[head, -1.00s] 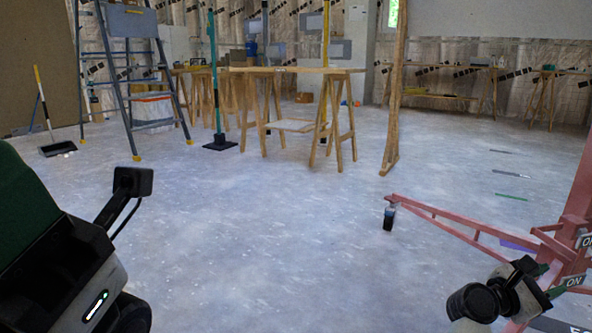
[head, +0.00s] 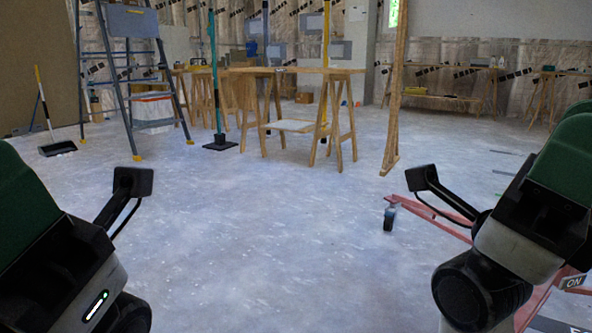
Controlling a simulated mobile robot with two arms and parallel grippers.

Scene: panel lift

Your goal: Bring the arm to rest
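My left arm (head: 60,260) comes in at the lower left, with a green link, a grey and black joint with a lit strip, and a black block on a bracket. My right arm (head: 520,240) is raised at the lower right in a similar, mirrored pose. No fingers of either gripper show. The red panel lift (head: 440,222) stands on the floor at the lower right. My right arm hides most of its mast and frame, leaving a leg with a dark caster (head: 389,218) and a small part near an ON label.
A wooden trestle table (head: 295,71) stands in the middle distance, with a blue stepladder (head: 125,70) to its left. A wooden post (head: 394,100) stands to its right. A dustpan (head: 58,148) lies at the left wall. The floor (head: 270,220) ahead is clear.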

